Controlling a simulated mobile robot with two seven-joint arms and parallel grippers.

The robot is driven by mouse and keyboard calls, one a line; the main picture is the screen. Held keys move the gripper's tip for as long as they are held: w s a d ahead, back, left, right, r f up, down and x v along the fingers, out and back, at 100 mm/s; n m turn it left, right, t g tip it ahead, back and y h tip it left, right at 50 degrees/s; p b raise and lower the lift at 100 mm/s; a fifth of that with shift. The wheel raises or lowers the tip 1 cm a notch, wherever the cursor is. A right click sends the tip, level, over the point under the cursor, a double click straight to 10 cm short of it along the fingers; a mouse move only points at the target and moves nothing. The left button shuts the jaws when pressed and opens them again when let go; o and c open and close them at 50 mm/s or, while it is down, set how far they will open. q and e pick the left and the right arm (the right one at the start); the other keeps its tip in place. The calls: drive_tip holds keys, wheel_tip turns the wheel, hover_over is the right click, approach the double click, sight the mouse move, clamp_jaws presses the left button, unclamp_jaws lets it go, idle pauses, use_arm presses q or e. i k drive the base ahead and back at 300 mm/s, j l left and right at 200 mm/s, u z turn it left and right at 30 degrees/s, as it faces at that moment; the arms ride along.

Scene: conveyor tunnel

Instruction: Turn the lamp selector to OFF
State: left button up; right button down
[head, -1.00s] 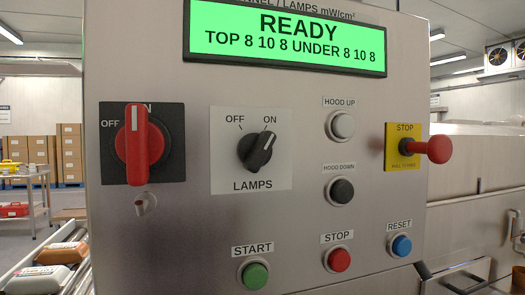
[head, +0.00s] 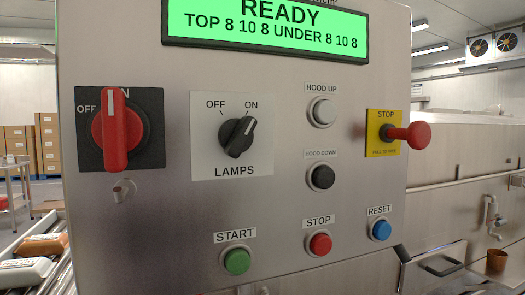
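The lamp selector (head: 238,137) is a black rotary knob with a white pointer line, on a white plate (head: 232,170) marked OFF, ON and LAMPS. Its pointer aims up and right, toward ON. The plate is on a steel control panel (head: 180,215). The green display (head: 270,30) above reads READY, TOP 8 10 8 UNDER 8 10 8. Neither of my grippers is in view.
A red main switch (head: 115,130) is left of the selector. HOOD UP (head: 321,112) and HOOD DOWN (head: 321,177) buttons are to its right, with a protruding red STOP knob (head: 418,135) beyond. START (head: 237,261), STOP (head: 320,243) and RESET (head: 381,230) buttons sit below.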

sight(235, 136)
drive_tip(key=l+u, duration=0.25)
drive_tip(key=l, duration=0.55)
drive_tip(key=l+u, duration=0.3)
drive_tip(key=l, duration=0.5)
drive_tip(key=l+u, duration=0.25)
drive_tip(key=l, duration=0.5)
drive_tip(key=k, duration=0.05)
